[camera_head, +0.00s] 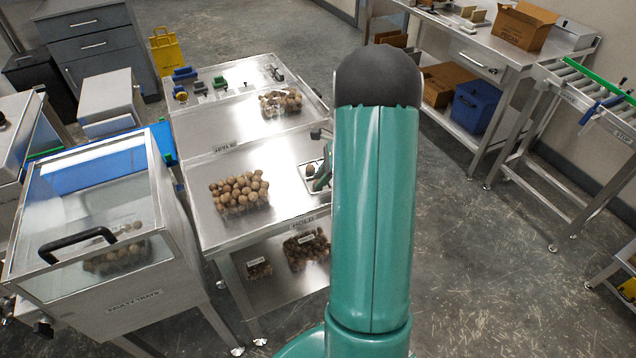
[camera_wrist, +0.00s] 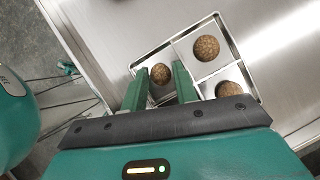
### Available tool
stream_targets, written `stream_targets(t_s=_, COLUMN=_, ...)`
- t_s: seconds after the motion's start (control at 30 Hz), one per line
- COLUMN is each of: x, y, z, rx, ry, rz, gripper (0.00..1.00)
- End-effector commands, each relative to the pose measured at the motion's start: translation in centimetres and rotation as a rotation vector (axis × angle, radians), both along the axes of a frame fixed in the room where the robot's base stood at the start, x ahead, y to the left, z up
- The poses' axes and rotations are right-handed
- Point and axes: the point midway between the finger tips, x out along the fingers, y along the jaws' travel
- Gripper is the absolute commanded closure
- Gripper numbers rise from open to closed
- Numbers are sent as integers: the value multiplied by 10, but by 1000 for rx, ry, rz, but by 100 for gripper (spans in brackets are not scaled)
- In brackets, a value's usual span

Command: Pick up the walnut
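A brown, round walnut (camera_wrist: 160,73) sits in one compartment of a small metal tray (camera_wrist: 240,62) in the wrist view. Two more walnuts lie in other compartments, one at upper right (camera_wrist: 206,48) and one at lower right (camera_wrist: 229,90). My gripper (camera_wrist: 161,68) is open, its green fingers on either side of the nearest walnut with visible gaps. I cannot tell how far the fingertips are above the tray floor. In the head view, a walnut (camera_head: 310,170) shows in the small tray, while my arm hides most of the tray and gripper.
A clamshell of walnuts (camera_head: 239,194) stands left of the small tray on the steel bench (camera_head: 205,170). Another clamshell (camera_head: 281,102) is farther back. More packs sit on the shelf below (camera_head: 285,284). A clear-lidded box (camera_head: 100,200) stands at left.

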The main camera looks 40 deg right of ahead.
Motion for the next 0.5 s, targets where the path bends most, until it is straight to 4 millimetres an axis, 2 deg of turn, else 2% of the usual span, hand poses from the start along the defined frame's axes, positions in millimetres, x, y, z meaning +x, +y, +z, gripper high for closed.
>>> stream_targets(t_s=0.13, x=0, y=0, z=0, rx=0, ry=0, rz=0, gripper=71)
stream_targets(t_s=0.27, x=0, y=0, z=0, rx=0, ry=0, rz=0, gripper=95)
stream_targets(t_s=0.3, x=0, y=0, z=0, rx=0, ry=0, rz=0, gripper=97)
stream_targets(t_s=0.5, x=0, y=0, z=1, rx=0, ry=0, rz=0, gripper=97)
